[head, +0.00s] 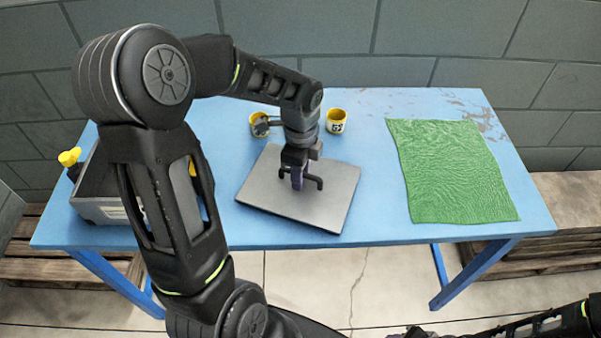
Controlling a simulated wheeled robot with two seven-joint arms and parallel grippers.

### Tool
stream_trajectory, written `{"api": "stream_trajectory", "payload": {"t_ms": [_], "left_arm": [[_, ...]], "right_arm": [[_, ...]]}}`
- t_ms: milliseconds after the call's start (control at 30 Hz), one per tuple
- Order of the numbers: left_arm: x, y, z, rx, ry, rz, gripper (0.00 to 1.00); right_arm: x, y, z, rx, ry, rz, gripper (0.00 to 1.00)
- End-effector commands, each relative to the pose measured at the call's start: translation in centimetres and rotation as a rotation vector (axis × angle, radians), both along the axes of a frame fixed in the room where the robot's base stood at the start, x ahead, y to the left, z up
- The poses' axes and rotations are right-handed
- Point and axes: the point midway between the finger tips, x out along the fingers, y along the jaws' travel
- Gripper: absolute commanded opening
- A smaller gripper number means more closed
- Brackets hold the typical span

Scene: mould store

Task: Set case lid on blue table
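The case lid (254,192) is a flat grey plate with a dark bow handle, turned slightly askew over the middle of the blue table (379,215). My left gripper (297,186) points straight down at the centre of the lid, with its fingers at the handle, and appears shut on it. The fingers partly hide the handle. Whether the lid touches the tabletop or hangs a little above it is hard to tell. My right arm shows only at the bottom right, and its gripper is out of view.
A green cloth (455,170) lies on the right of the table. A grey open box (103,211) with yellow-topped items is at the left, partly behind my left arm.

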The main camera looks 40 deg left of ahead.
Motion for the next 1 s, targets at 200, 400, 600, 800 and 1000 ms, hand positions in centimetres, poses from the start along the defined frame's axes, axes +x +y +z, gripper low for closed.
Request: {"api": "stream_trajectory", "payload": {"t_ms": [200, 400, 600, 800, 1000], "left_arm": [[0.0, 0.0, 0.0, 0.000, 0.000, 0.000, 0.34], [0.0, 0.0, 0.6, 0.000, -0.001, 0.000, 0.34], [0.1, 0.1, 3.3, 0.001, -0.005, 0.002, 0.34], [0.1, 0.0, 7.6, 0.001, -0.005, -0.001, 0.34], [0.1, 0.0, 11.0, 0.001, -0.003, 0.000, 0.34]], "right_arm": [[0.0, 0.0, 0.0, 0.000, 0.000, 0.000, 0.36], [0.0, 0.0, 0.2, 0.000, 0.000, 0.000, 0.36], [0.0, 0.0, 0.2, 0.000, 0.000, 0.000, 0.36], [0.0, 0.0, 0.1, 0.000, 0.000, 0.000, 0.36], [0.0, 0.0, 0.1, 0.000, 0.000, 0.000, 0.36]]}}
